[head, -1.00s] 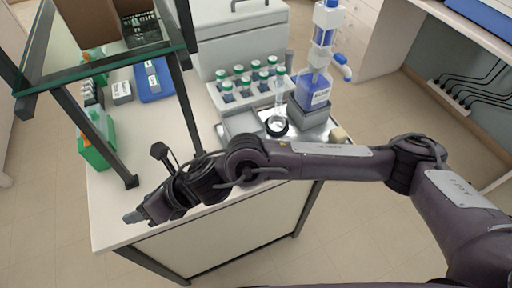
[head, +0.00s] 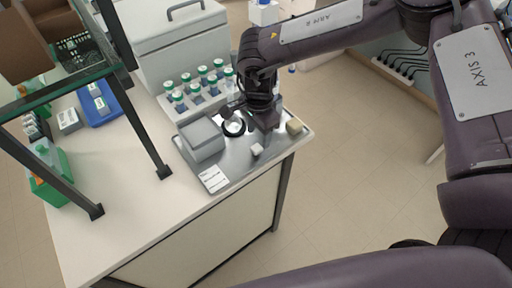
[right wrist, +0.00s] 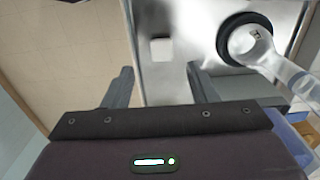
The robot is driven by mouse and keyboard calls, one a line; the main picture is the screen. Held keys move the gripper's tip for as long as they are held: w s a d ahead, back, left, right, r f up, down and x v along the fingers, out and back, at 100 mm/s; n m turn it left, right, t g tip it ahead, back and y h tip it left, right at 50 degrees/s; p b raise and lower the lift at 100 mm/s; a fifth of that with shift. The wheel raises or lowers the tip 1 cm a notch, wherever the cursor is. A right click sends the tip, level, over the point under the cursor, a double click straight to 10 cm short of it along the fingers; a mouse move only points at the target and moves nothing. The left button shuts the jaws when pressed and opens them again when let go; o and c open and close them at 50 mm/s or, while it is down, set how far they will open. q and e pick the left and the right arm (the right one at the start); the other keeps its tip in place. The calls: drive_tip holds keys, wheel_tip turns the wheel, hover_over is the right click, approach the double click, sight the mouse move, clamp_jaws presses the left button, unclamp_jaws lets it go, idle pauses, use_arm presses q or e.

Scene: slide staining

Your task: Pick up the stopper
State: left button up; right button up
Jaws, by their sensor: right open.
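A small white block (head: 257,150), which looks like the stopper, lies on the metal tray (head: 240,172) near its front edge. It also shows in the right wrist view (right wrist: 161,49), in line with the gap between my fingers and beyond their tips. My right gripper (head: 264,124) hangs over the tray just behind the block, pointing down. In the right wrist view its two fingers (right wrist: 160,74) are apart with nothing between them. The glass vessel in a black ring (right wrist: 246,40) stands right of the fingers. My left gripper is not in view.
Green-capped bottles (head: 198,87) stand behind. A dark-framed shelf (head: 150,135) stands on the left. The counter's front is clear.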

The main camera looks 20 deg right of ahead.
sight(257, 148)
wheel_tip(257, 148, down, 4)
drive_tip(key=shift+a+f+p, duration=0.15)
drive_tip(key=shift+f+p, duration=0.1)
drive_tip(key=shift+p, duration=0.9)
drive_tip(key=shift+f, duration=0.6)
drive_tip(key=c, duration=1)
